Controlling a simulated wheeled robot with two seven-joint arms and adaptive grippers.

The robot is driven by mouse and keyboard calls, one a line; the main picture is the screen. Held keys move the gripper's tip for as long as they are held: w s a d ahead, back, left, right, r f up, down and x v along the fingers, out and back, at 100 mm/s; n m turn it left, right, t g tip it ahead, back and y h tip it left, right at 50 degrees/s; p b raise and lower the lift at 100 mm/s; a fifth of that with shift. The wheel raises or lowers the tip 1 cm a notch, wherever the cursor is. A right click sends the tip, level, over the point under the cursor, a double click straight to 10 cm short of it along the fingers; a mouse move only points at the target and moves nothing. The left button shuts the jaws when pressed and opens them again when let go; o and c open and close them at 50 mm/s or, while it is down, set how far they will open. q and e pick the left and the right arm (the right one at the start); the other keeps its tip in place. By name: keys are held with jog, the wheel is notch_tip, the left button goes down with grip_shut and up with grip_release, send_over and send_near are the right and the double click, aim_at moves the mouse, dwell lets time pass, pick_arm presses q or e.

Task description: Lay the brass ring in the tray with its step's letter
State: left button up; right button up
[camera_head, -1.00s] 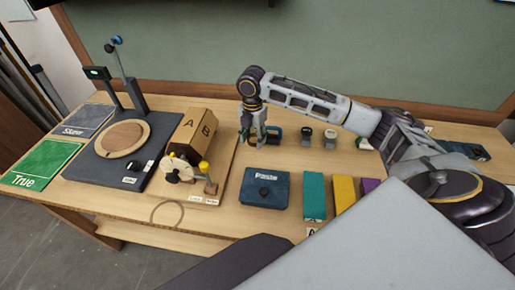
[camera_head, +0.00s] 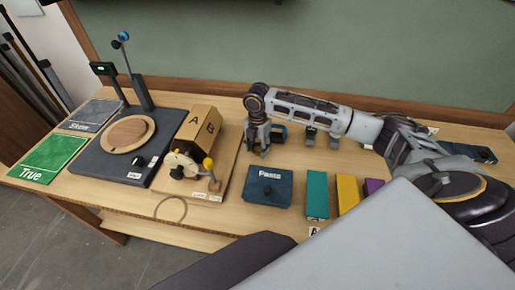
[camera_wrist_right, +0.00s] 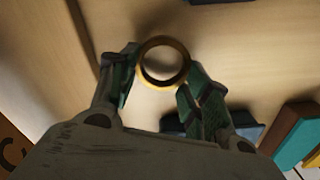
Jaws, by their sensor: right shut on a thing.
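My right gripper (camera_head: 262,150) is shut on the brass ring (camera_wrist_right: 186,70). In the right wrist view the ring sits between the fingertips, with pale wood behind it. In the head view the ring is too small to make out in the jaws. A small A label (camera_head: 314,231) stands before the teal block (camera_head: 317,194). No lettered tray shows clearly. My left gripper is not in view.
Yellow (camera_head: 347,193) and purple blocks stand right of the teal one. A dark base with a round wooden disc (camera_head: 127,134) is at left, beside the green True mat (camera_head: 48,158) and grey Skew mat (camera_head: 92,117). A blue item (camera_head: 280,135) is close right of the gripper.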

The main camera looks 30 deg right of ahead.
jog(key=shift+f, duration=0.45)
jog(key=o, duration=1)
jog(key=shift+o, duration=0.2)
notch_tip(320, 180, up, 12)
jog(key=shift+o, duration=0.6)
